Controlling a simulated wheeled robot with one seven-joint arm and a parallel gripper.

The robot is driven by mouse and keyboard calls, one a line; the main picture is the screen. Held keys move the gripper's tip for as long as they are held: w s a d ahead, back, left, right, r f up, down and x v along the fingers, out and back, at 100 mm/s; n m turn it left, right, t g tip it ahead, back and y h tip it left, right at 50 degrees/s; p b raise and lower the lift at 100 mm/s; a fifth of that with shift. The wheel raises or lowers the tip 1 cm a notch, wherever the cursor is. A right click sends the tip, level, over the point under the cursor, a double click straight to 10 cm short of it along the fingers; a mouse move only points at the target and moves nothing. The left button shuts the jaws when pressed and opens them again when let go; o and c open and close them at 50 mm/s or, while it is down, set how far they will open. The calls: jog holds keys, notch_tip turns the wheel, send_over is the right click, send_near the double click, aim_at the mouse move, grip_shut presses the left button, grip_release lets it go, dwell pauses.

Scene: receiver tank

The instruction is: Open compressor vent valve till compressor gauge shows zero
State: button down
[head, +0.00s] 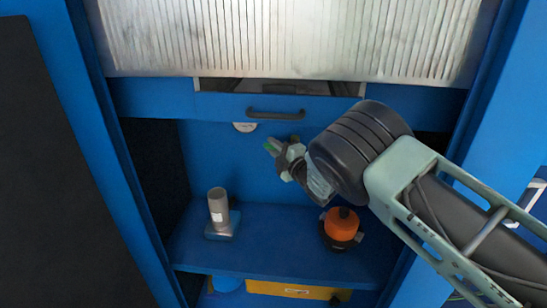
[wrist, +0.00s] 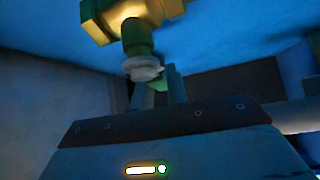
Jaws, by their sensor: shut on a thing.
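In the wrist view a brass valve fitting (wrist: 132,15) hangs at the top, with a stem going down to a small pale knob (wrist: 144,68). My gripper (wrist: 160,82) is right below it, its jaws shut on the knob. In the head view my gripper (head: 279,149) is in front of the blue back panel, below the drawer; the valve does not show clearly there. A white round thing (head: 245,127), possibly the gauge, shows just left of my gripper, its top cut off by the drawer; its reading cannot be made out.
A drawer with a dark handle (head: 276,114) juts out just above my gripper. On the blue shelf (head: 276,225) below stand a grey cylinder on a base (head: 219,212) and an orange-and-black thing (head: 341,224). A yellow box (head: 292,289) lies underneath. Blue cabinet sides close in both flanks.

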jog(key=m+t+b, duration=0.1)
jog(key=m+b, duration=0.1)
jog(key=b, duration=0.1)
jog(key=d+r+m+t+b, duration=0.1)
jog(key=t+b, duration=0.1)
jog(key=b, duration=0.1)
jog(key=m+t+b, duration=0.1)
jog(key=m+b, duration=0.1)
jog(key=b, duration=0.1)
jog(key=shift+d+r+m+b, duration=0.15)
jog(key=shift+r+m+b, duration=0.15)
jog(key=shift+r+b, duration=0.1)
jog(key=m+t+b, duration=0.1)
jog(key=m+b, duration=0.1)
jog(key=d+r+m+t+h+b, duration=0.1)
jog(key=m+t+b, duration=0.1)
jog(key=m+t+h+b, duration=0.1)
jog(key=b, duration=0.1)
jog(key=shift+d+r+m+b, duration=0.25)
jog(key=shift+d+m+b, duration=0.05)
jog(key=shift+m, duration=0.1)
jog(key=shift+d+r+m+t+h+b, duration=0.25)
jog(key=shift+m+t+h+b, duration=0.4)
jog(key=shift+m, duration=0.25)
jog(key=shift+d+r+m+t+h+b, duration=0.25)
jog(key=shift+m+t+h+b, duration=0.3)
jog(key=shift+m+h+b, duration=0.3)
jog(key=c, duration=1.4)
grip_release()
jog(key=shift+s+r, duration=0.1)
